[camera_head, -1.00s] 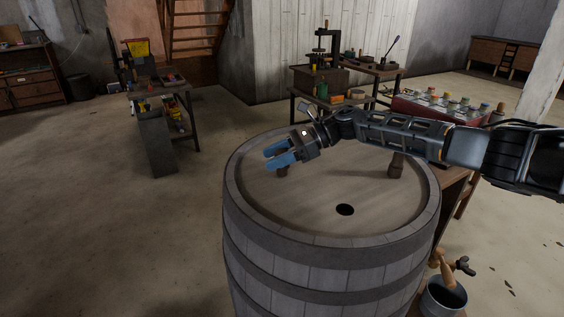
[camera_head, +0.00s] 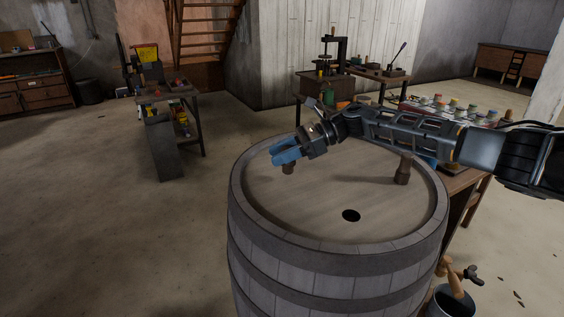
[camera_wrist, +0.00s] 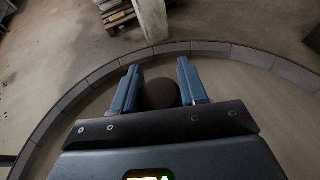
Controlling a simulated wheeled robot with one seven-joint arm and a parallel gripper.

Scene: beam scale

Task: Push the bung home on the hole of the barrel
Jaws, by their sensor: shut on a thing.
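The wooden barrel (camera_head: 300,215) stands upright in the head view, with a dark round hole (camera_head: 351,216) in the near part of its lid. My gripper (camera_head: 286,154) is over the far left part of the lid, its blue fingers shut on a brown bung (camera_head: 288,169). In the wrist view the bung (camera_wrist: 160,94) shows as a dark round top between the two fingers. The bung is left of and beyond the hole, apart from it. I cannot tell whether it still touches the lid.
A second brown peg-like piece (camera_head: 403,170) stands at the lid's right, below my arm. A bucket (camera_head: 452,302) and a wooden tap (camera_head: 447,272) are at the lower right. A bench with jars (camera_head: 450,110) is behind my arm. The lid around the hole is clear.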

